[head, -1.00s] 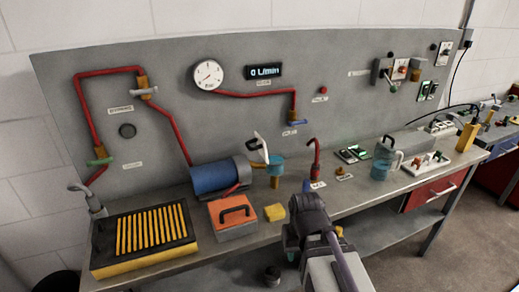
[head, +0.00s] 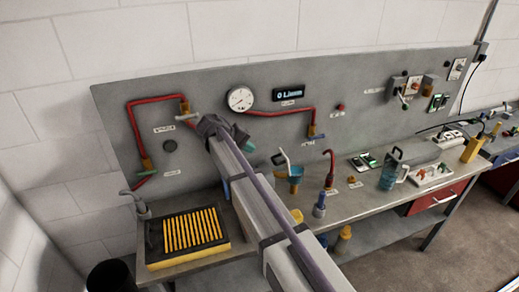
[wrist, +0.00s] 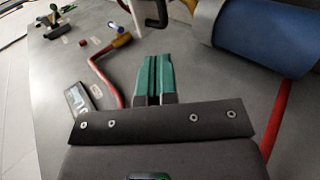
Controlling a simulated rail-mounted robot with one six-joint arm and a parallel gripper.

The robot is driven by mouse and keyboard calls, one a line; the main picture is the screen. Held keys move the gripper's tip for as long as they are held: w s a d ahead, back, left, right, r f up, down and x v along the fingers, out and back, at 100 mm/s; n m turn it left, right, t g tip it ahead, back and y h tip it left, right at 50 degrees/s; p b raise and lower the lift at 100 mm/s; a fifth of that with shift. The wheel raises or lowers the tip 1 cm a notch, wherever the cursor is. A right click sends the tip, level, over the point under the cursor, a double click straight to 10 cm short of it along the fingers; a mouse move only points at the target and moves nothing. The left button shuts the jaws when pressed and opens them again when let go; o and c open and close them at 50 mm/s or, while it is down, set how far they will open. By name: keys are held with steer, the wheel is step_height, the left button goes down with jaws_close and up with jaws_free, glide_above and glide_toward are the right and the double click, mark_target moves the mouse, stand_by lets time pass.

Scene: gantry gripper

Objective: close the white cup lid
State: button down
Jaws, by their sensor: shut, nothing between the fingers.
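The teal cup (head: 295,178) stands at the bench's back edge in the head view, on an orange-brown base. Its white lid (head: 284,157) is tilted up, open, above the cup's left side. My gripper (head: 241,139) is up by the back panel, left of the cup and apart from it. In the wrist view its green fingers (wrist: 154,78) are together with nothing between them. I cannot make out the cup or lid in the wrist view.
A blue cylinder (wrist: 262,25) shows close by at upper right in the wrist view, with a red pipe (wrist: 105,78) at left. My arm hides part of the bench in the head view. A yellow-slatted tray (head: 192,232) stands at left, a clear jug (head: 391,172) at right.

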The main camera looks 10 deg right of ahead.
mark_target(283, 157)
steer(key=b+x, duration=0.1)
steer(key=x, duration=0.2)
steer(key=d+r+b+x, duration=0.1)
steer(key=b+x, duration=0.1)
steer(key=x, duration=0.2)
steer(key=b+x, duration=0.1)
steer(key=x, duration=0.2)
steer(key=shift+w+d+r+b, duration=0.15)
steer(key=shift+d+b, duration=0.15)
steer(key=shift+b, duration=0.05)
steer(key=shift+d, duration=0.55)
steer(key=shift+d, duration=0.1)
